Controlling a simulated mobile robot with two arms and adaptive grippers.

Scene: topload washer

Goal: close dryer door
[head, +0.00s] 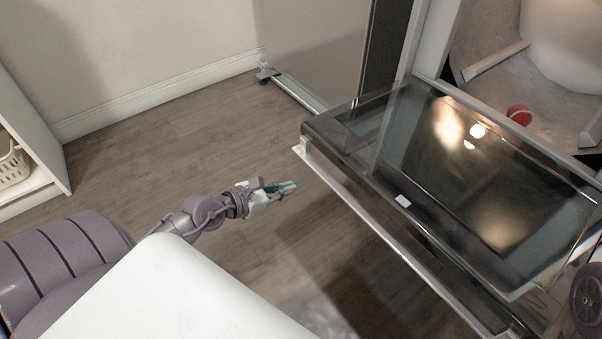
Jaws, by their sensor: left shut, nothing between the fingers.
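The dryer door (447,170) is a dark glass panel with a grey frame, swung down open and lying roughly level at the right. Its hinge side is toward the dryer opening at the upper right. My left gripper (284,189) is shut and empty, over the floor to the left of the door's near left edge and apart from it. My right gripper is not seen; only a dark round part shows at the lower right edge.
A red ball (519,114) lies inside the dryer drum (500,75). A white shelf (30,140) with a basket (12,163) stands at the far left. The wooden floor (170,150) between shelf and door is clear.

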